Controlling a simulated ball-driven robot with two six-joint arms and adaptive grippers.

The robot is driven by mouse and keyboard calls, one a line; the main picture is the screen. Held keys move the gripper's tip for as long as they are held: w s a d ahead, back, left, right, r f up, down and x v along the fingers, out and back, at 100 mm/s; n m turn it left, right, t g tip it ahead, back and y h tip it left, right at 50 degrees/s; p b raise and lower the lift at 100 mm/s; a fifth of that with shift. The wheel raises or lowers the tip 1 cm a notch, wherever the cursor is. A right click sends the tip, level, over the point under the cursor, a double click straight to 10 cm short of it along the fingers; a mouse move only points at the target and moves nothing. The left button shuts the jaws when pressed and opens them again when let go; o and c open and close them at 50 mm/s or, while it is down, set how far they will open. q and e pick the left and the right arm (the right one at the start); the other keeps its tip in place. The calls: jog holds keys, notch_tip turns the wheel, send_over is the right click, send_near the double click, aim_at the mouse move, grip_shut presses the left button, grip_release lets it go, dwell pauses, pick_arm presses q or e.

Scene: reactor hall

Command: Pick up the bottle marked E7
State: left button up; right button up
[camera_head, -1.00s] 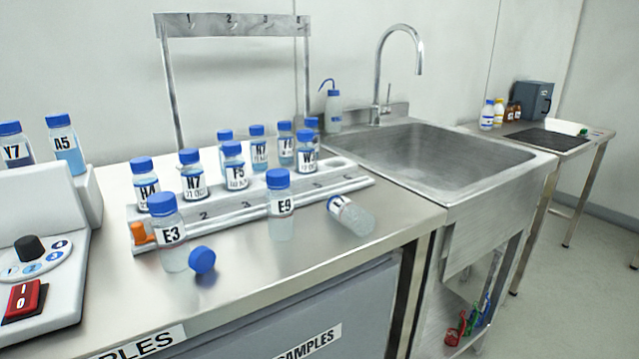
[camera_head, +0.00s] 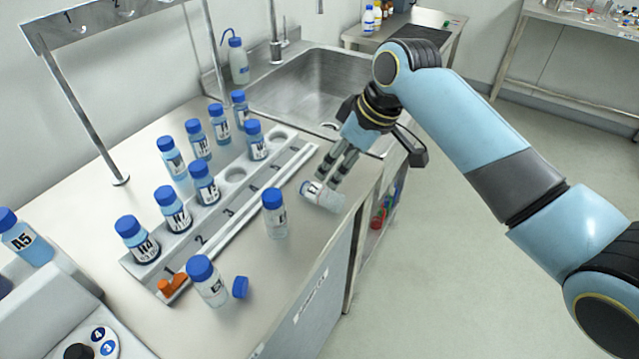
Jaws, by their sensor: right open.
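No label clearly reads E7 in the camera_head view. An uncapped bottle (camera_head: 326,197) lies on its side near the counter's front edge; its label is only partly legible. My right gripper (camera_head: 335,180) is open, pointing down, with its fingertips at this lying bottle. I cannot tell if they touch it. A clear bottle (camera_head: 276,222) with a blue cap, which read E9 earlier, stands left of it. The capped bottle that read E3 (camera_head: 212,289) stands nearer the front, with a loose blue cap (camera_head: 240,287) beside it. My left gripper is out of view.
A numbered rack (camera_head: 200,254) holds several blue-capped bottles behind the loose ones. A sink (camera_head: 316,95) lies beyond my right gripper. A wash bottle (camera_head: 238,62) stands at the sink's left. A control box with buttons (camera_head: 97,340) is at lower left.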

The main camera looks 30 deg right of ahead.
aim_at(324, 191)
jog(key=x, duration=0.4)
jog(key=shift+a+f, duration=0.1)
jog(key=shift+a, duration=0.2)
jog(key=shift+s+p+x, duration=0.15)
jog(key=shift+p+x, duration=0.05)
jog(key=shift+x, duration=1.2)
jog(key=shift+s+p+x, duration=0.15)
jog(key=shift+x, duration=1.25)
jog(key=shift+d+f, duration=0.15)
jog(key=shift+c, duration=0.3)
jog(key=c, duration=0.9)
